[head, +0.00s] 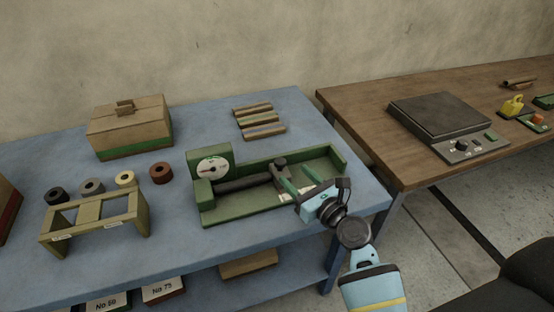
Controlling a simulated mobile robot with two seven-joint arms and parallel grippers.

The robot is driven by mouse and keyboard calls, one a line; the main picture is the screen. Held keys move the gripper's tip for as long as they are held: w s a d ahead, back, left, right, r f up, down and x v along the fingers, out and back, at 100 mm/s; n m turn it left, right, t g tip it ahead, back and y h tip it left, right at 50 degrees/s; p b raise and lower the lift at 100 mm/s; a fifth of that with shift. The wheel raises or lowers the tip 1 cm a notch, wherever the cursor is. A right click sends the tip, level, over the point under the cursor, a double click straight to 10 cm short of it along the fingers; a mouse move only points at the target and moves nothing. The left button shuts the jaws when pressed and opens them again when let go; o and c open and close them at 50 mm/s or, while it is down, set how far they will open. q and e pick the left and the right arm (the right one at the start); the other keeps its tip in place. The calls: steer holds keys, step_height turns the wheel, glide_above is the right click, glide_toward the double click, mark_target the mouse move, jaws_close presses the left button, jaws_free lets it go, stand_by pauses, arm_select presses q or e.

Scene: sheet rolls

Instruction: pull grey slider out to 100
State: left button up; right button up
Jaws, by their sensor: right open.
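A green gauge fixture (215,207) with a round white dial (212,169) at its left end sits on the blue table. A dark cylindrical bar (243,184) lies along its trough. A grey slider (280,162) with a dark knob stands near the trough's middle, beside the right end of the bar. My right gripper (297,183) is open at the slider, its green fingers reaching toward it from the right; whether they touch it is too small to tell. The scale marks cannot be read. My left gripper is not in view.
A yellow-green rack (95,217) and several small rolls (92,187) stand at the left. A wooden box (130,122) and thin wooden sticks (260,122) lie behind. A brown table with a black-topped scale (440,115) is at the right, across a gap.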

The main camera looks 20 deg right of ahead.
mark_target(284, 164)
steer(key=shift+b+x, duration=0.35)
steer(key=shift+x, duration=3.45)
steer(key=shift+d, duration=0.1)
jaws_close()
